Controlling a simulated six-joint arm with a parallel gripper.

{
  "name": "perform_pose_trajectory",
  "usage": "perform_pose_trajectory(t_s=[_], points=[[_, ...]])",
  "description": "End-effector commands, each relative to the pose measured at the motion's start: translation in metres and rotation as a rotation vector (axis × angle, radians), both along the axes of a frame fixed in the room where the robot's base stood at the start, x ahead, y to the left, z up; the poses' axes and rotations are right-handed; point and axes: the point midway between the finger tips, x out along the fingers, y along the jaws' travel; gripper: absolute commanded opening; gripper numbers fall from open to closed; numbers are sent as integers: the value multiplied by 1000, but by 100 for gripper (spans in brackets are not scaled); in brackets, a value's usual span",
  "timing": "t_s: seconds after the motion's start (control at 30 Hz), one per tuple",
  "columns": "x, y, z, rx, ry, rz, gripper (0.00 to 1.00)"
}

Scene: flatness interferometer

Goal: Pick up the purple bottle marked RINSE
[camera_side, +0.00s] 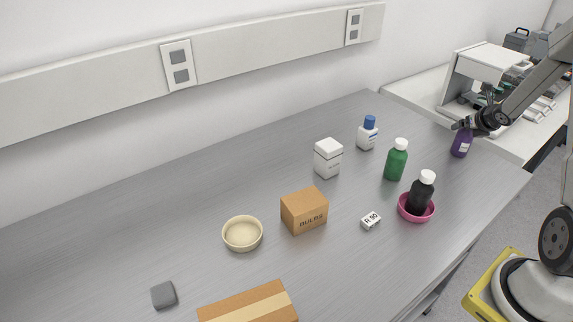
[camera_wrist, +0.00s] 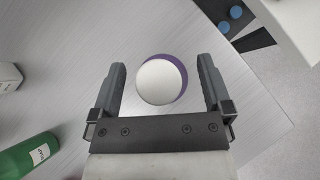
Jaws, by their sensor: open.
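The purple bottle (camera_side: 461,144) stands upright near the right end of the grey bench, with a pale label on its side. My gripper (camera_side: 460,125) is at the bottle's top in the side view and hides its cap. In the wrist view the bottle is seen from above as a round white cap (camera_wrist: 158,82) with a purple rim (camera_wrist: 184,72) around it. My open gripper (camera_wrist: 161,80) has one finger on either side of the cap, with a gap on both sides. The lettering on the label is too small to read.
A green bottle (camera_side: 396,162) and a black bottle (camera_side: 421,192) in a pink bowl (camera_side: 417,217) stand to the left. A white bottle with a blue cap (camera_side: 367,136), a white container (camera_side: 328,160) and a RULRS box (camera_side: 304,212) are farther left. The bench edge is close on the right.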

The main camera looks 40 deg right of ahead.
Motion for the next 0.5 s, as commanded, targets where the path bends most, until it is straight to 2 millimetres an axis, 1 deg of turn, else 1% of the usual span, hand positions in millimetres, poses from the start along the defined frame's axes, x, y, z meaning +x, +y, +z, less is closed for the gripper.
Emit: perform_pose_trajectory(t_s=[0.37, 0.4, 0.47, 0.5], points=[[0, 0, 0, 0, 0, 0, 100], [0, 0, 0, 0, 0, 0, 87], [0, 0, 0, 0, 0, 0, 68], [0, 0, 0, 0, 0, 0, 56]])
